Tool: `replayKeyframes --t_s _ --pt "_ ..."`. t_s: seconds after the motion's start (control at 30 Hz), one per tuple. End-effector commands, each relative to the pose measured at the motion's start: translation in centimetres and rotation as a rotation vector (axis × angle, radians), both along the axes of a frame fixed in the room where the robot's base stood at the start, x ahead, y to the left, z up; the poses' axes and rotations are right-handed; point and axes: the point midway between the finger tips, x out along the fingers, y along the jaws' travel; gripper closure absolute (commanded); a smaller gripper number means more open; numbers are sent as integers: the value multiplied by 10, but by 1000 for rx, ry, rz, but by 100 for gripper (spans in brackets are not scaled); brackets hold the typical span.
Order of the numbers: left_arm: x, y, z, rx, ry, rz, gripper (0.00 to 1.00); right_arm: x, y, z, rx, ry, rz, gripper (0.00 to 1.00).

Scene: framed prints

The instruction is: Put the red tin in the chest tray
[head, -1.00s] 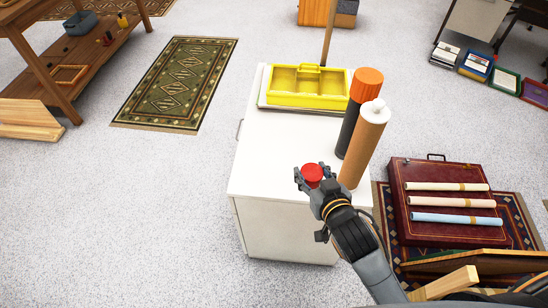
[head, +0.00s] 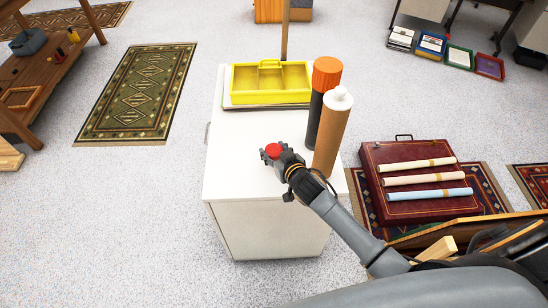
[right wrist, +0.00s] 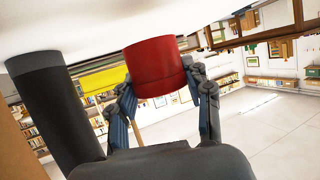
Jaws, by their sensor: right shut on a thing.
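The red tin (head: 272,150) is in my right gripper (head: 272,154), over the white top of the chest (head: 235,160). In the right wrist view the red tin (right wrist: 156,70) sits between the two fingers, which press on its sides. Its far end is close to the white surface; I cannot tell if it touches. The yellow tray (head: 270,101), with compartments, lies at the back of the chest top, beyond the tin. It looks empty. The left gripper is not in view.
A dark tube with an orange cap (head: 326,75) and a brown tube with a white cap (head: 332,130) stand upright right of the gripper, close to my arm. A red case (head: 385,205) with rolled papers lies right of the chest. The chest top's left side is clear.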

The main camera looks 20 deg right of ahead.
Motion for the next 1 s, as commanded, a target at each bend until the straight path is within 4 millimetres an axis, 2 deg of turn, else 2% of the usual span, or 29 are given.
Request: replayKeyframes --t_s 0.2,0.63,0.67,0.73,0.77,1.0 --pt "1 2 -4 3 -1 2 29 2 0 -30 0 2 0 87" --pt "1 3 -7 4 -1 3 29 2 0 -37 0 0 1 87" --pt "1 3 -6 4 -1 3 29 2 0 -37 0 1 0 46" --pt "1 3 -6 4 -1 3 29 2 0 -37 0 2 0 32" --pt "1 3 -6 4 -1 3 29 2 0 -37 0 2 0 28" --pt "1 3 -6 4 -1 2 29 2 0 -37 0 2 0 28"
